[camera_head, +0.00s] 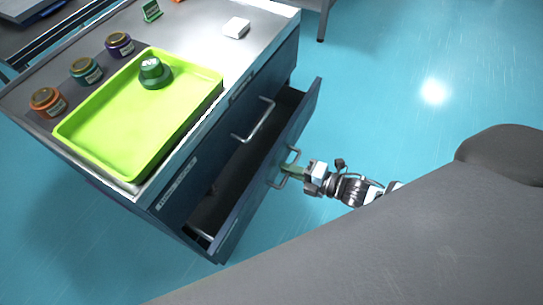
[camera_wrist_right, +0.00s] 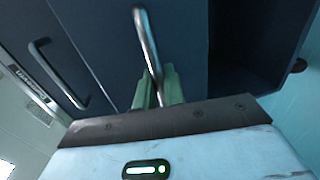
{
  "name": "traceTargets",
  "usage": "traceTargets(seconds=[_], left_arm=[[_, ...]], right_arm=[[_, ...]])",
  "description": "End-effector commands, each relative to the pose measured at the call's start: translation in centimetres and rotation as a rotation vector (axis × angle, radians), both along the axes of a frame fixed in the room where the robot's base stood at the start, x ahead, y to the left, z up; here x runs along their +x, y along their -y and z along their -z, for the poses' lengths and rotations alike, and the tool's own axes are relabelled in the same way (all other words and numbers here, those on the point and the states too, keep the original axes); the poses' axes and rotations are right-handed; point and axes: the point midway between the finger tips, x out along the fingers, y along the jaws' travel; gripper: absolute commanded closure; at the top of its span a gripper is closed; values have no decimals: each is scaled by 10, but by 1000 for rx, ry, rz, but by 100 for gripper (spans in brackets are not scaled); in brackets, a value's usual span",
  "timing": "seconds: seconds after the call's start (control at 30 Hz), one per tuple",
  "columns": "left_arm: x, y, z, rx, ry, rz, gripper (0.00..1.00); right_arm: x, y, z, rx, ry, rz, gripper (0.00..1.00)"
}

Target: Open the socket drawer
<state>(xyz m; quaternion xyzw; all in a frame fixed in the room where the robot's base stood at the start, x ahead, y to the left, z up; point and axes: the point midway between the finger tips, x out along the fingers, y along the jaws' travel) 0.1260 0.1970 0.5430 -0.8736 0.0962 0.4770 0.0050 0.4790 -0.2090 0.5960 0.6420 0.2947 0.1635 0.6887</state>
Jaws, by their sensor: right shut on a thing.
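The lower drawer (camera_head: 258,186) of the blue cabinet stands open, pulled out from the cabinet, with a dark interior showing. Its metal bar handle (camera_head: 294,155) is on the drawer front. My right gripper (camera_head: 288,172) is shut on this handle, with its green fingers around the bar. In the right wrist view the handle (camera_wrist_right: 147,45) runs down between the green fingers (camera_wrist_right: 158,90). The upper drawer is closed, and its handle (camera_head: 262,118) is free. My left gripper is not in view.
A lime green tray (camera_head: 75,133) on the cabinet top holds a green-lidded jar (camera_head: 152,70). An orange jar (camera_head: 47,102), a teal jar (camera_head: 85,70) and a purple jar (camera_head: 119,43) stand beside it. Open floor (camera_head: 400,70) lies to the right.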

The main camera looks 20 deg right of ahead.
Motion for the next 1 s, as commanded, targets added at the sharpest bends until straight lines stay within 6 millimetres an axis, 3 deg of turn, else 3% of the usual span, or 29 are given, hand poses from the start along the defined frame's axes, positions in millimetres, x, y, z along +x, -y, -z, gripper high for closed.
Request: traceTargets(seconds=[0.3, 0.6, 1.0], left_arm=[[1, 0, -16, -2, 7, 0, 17], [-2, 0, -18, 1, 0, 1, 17], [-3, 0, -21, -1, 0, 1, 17]], right_arm=[[-73, 57, 0, -2, -6, 1, 100], [-128, 99, 0, 0, -3, 1, 100], [-159, 125, 0, 0, 0, 1, 100]])
